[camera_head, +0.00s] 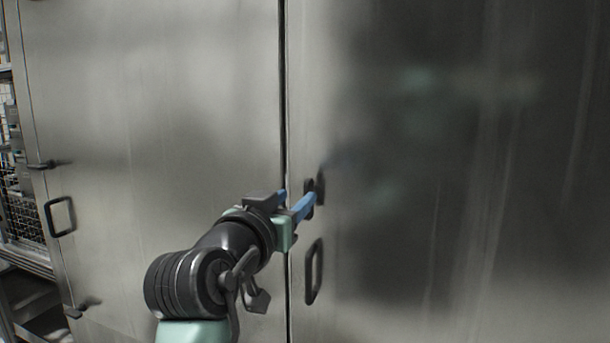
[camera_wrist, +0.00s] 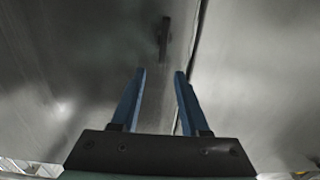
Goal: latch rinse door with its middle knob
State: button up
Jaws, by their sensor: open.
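Two tall steel doors fill the head view, split by a dark vertical seam. The right door (camera_head: 400,230) has a small black knob (camera_head: 320,187) near the seam and a black loop handle (camera_head: 314,271) below it. No label shows which door is the rinse door. My gripper (camera_head: 298,195) is open, its blue fingers reaching to the right door beside the knob and partly hiding it. In the wrist view my gripper (camera_wrist: 161,71) has nothing clearly between its fingers. A dark upright fitting (camera_wrist: 164,40) shows beyond the tips; I cannot tell if it is knob or handle.
A wire rack (camera_head: 20,205) stands at the far left. The door faces are otherwise flat and clear.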

aim_at(307, 185)
jog(key=p+x, duration=0.3)
jog(key=x, duration=0.4)
jog(key=shift+w+r, duration=0.1)
jog(key=shift+w, duration=0.3)
jog(key=shift+w+d+p, duration=0.15)
jog(key=shift+w+p, duration=0.25)
jog(key=shift+w, duration=0.2)
grip_shut()
